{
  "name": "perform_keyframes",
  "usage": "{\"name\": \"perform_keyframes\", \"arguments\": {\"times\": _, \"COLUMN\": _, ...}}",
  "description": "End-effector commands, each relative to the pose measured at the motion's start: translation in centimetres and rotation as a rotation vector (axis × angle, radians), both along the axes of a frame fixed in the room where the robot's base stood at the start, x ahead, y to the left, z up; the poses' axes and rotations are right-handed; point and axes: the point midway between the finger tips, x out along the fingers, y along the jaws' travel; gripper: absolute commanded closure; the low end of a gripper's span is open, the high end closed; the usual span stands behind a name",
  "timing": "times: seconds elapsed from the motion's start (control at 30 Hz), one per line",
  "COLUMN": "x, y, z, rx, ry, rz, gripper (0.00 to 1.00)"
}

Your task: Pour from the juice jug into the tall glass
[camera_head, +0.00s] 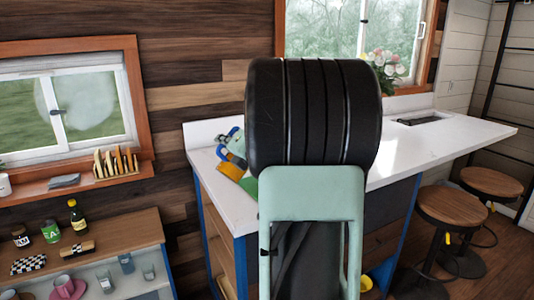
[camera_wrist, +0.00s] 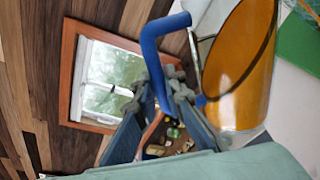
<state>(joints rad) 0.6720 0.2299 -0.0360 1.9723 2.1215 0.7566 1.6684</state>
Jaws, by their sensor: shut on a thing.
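The juice jug (camera_wrist: 240,75) fills the right of the wrist view, with orange juice inside and a blue handle (camera_wrist: 163,28). My gripper (camera_wrist: 158,95) is shut on this handle, with one finger on each side. The jug leans in the wrist picture; its true tilt is hard to tell. In the head view the jug (camera_head: 231,170) shows small over the white counter, left of my arm, which hides much of that area. I cannot make out the tall glass in either view.
The white counter (camera_head: 430,150) is clear to the right, up to a dark inset. A green flat thing (camera_wrist: 300,42) lies beside the jug. Flowers (camera_head: 385,68) stand at the back. Stools (camera_head: 455,210) stand right. A wooden shelf (camera_head: 120,240) at left holds bottles and cups.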

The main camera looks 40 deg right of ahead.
Motion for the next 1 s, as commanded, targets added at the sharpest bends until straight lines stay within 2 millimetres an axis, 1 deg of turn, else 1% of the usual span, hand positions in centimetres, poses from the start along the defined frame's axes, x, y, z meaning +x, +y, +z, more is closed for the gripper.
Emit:
{"name": "perform_keyframes", "arguments": {"times": 0.03, "x": 0.04, "y": 0.05, "z": 0.45, "rx": 0.000, "ry": -0.006, "rz": 0.001, "gripper": 1.00}}
{"name": "perform_keyframes", "arguments": {"times": 1.0, "x": 0.05, "y": 0.53, "z": 0.98, "rx": 0.039, "ry": -0.003, "rz": -0.001, "gripper": 1.00}}
